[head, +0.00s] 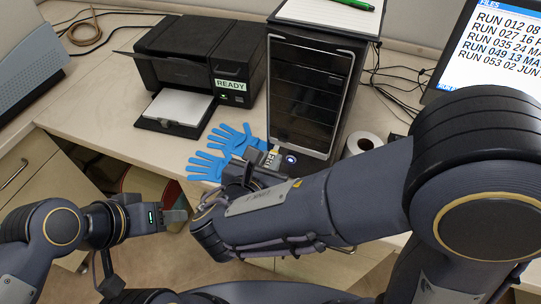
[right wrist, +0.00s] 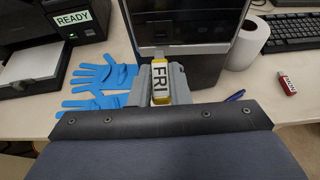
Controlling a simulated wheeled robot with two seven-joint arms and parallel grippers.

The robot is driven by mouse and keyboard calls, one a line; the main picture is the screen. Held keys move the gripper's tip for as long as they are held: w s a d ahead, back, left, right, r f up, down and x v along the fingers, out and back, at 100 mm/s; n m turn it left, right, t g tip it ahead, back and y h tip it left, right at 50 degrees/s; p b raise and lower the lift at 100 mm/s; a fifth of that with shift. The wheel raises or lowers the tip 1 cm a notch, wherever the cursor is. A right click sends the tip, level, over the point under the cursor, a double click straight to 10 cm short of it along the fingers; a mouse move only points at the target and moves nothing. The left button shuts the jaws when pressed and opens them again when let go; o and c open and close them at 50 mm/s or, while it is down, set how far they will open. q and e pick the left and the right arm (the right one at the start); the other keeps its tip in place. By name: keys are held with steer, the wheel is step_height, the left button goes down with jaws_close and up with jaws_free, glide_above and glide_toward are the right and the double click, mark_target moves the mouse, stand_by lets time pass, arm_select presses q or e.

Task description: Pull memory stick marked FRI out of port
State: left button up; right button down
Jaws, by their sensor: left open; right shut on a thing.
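The memory stick marked FRI (right wrist: 160,84) is yellow with a white label. In the right wrist view it stands between the fingers of my right gripper (right wrist: 160,80), which is shut on it. A grey end shows at its far tip, in front of the dark computer tower (right wrist: 185,45); I cannot tell whether this end is still in a port. In the head view my right gripper (head: 262,163) is at the lower front of the tower (head: 308,85), partly hidden by my arm. My left gripper (head: 178,215) is open and empty, away from the tower.
Blue gloves (head: 222,150) lie left of the tower, beside a black printer (head: 190,60) showing READY. A white roll (right wrist: 250,40), a keyboard (right wrist: 292,32), a blue pen (right wrist: 236,96) and a red stick with a white label (right wrist: 287,85) lie to the right.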

steer(key=shift+s+a, duration=0.2)
steer(key=shift+s, duration=0.3)
steer(key=shift+s+a, duration=0.15)
steer(key=shift+s, duration=0.3)
